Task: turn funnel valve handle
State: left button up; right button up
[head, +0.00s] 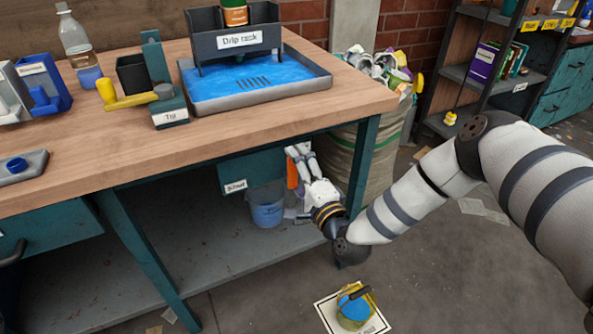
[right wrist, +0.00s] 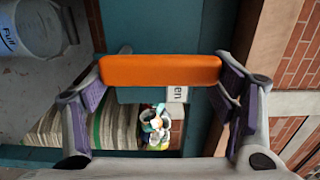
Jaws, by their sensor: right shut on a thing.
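An orange valve handle (head: 292,174) shows partly behind my right gripper (head: 303,162), at the teal housing (head: 255,167) under the bench. In the right wrist view the handle (right wrist: 160,70) is an orange bar lying across the picture. The fingers of my right gripper (right wrist: 160,85) are shut on its two ends. A label ending in "en" (right wrist: 177,94) shows just below the handle, partly hidden. Another label (head: 235,186) on the housing is too small to read surely. The funnel itself is not clearly seen. My left gripper is not in view.
A blue bucket (head: 266,210) stands below the housing; a bucket marked "Full" (right wrist: 28,32) shows in the right wrist view. The bench leg (head: 362,165) and a filled sack (head: 375,150) are close to my right arm.

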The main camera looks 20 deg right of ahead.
jog(key=o, duration=1.7)
jog(key=s, duration=1.2)
jog(key=shift+d, duration=0.2)
